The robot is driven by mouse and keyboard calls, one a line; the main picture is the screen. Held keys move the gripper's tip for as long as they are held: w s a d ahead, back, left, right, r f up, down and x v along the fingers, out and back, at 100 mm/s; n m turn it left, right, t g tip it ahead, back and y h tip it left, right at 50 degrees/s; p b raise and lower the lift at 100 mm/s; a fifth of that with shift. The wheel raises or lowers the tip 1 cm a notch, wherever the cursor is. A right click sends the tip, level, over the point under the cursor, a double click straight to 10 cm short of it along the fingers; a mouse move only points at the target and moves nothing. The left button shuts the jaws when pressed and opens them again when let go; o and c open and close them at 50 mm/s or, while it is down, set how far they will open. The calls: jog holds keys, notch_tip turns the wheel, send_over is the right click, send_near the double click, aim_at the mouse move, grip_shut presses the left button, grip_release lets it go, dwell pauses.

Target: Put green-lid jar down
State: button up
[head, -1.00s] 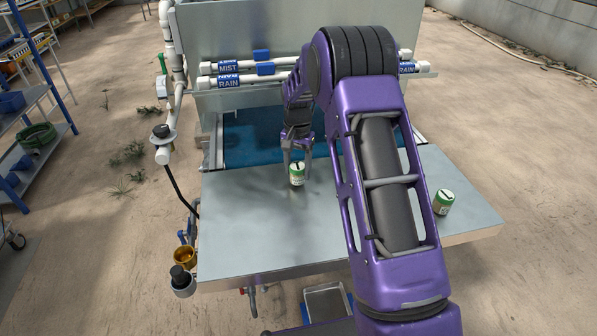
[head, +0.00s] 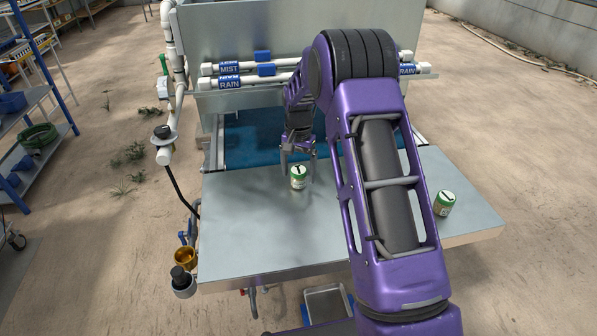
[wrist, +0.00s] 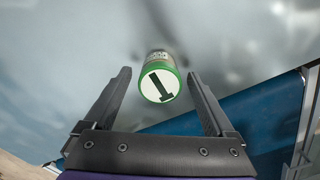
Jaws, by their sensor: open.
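A small jar with a green-edged white lid (head: 298,177) stands upright on the metal table (head: 240,235). A dark bar mark shows on its lid in the wrist view (wrist: 159,87). My gripper (head: 298,158) is open and empty just behind this jar, on its far side. In the wrist view the two fingers (wrist: 157,92) are spread wide, with the jar's lid between and slightly beyond their tips, apart from both. A second similar green-lid jar (head: 444,203) stands at the right of the table, beside my arm.
A blue belt (head: 255,140) lies behind the table, with white MIST and RAIN pipes (head: 245,80) above it. A brass funnel (head: 185,256) and a black-capped valve (head: 181,278) are at the table's left edge. The table's left half is clear.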

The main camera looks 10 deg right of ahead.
aim_at(298, 169)
notch_tip(298, 169, up, 12)
jog(key=p, duration=0.1)
dwell(0.5)
